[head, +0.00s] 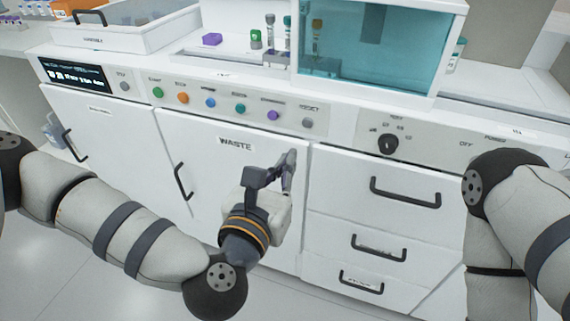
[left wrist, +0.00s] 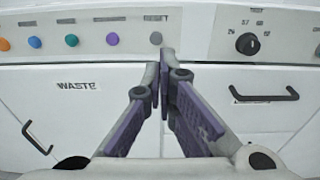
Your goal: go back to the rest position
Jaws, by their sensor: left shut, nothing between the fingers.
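My left gripper (head: 287,168) is in front of the white lab counter, near the right edge of the WASTE door (head: 232,175). It is shut and empty. In the left wrist view its purple-padded fingers (left wrist: 164,58) meet just below the RESET button (left wrist: 156,38); I cannot tell whether they touch the panel. My right arm (head: 515,230) shows at the right side of the head view, but its gripper is outside the picture.
The button panel (head: 325,122) and a dark knob (head: 388,144) run above the doors. Handles stick out from the drawers (head: 405,190). On top are a white tray (head: 130,30), a purple block (head: 212,39), tubes and a teal glass enclosure (head: 375,45). Floor shows at lower left.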

